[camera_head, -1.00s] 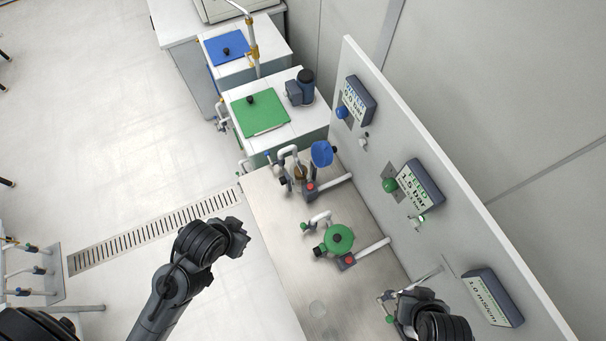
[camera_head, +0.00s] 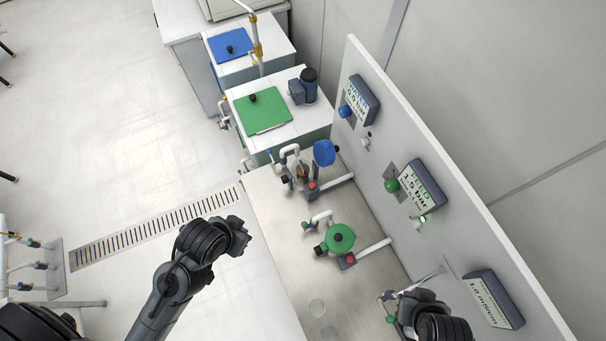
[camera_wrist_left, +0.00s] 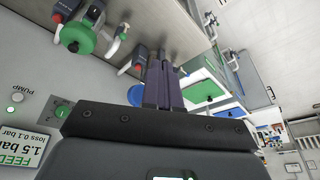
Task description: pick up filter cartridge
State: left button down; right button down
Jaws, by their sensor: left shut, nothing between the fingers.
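I cannot pick out the filter cartridge with certainty. A small amber-brown piece (camera_head: 303,172) shows at the far housing, beside a tilted blue cap (camera_head: 324,152). Nearer on the bench is a housing with a round green cap (camera_head: 341,238); this cap also shows in the left wrist view (camera_wrist_left: 76,38). My left gripper (camera_head: 243,236) is left of the bench, over the floor edge, apart from both housings. In the left wrist view its fingers (camera_wrist_left: 163,82) are together and empty. My right gripper (camera_head: 392,300) is at the bench's near right; its fingers are too small to judge.
A white panel (camera_head: 455,235) with displays and knobs bounds the bench (camera_head: 270,215) on the right. White pipes with red-ended valves (camera_head: 347,260) stand on the bench. Tanks with green (camera_head: 262,110) and blue (camera_head: 230,45) lids stand behind. The near bench is mostly clear.

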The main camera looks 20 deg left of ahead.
pick_arm(q)
jog(key=c, duration=0.8)
grip_release()
jog(key=shift+o, duration=0.2)
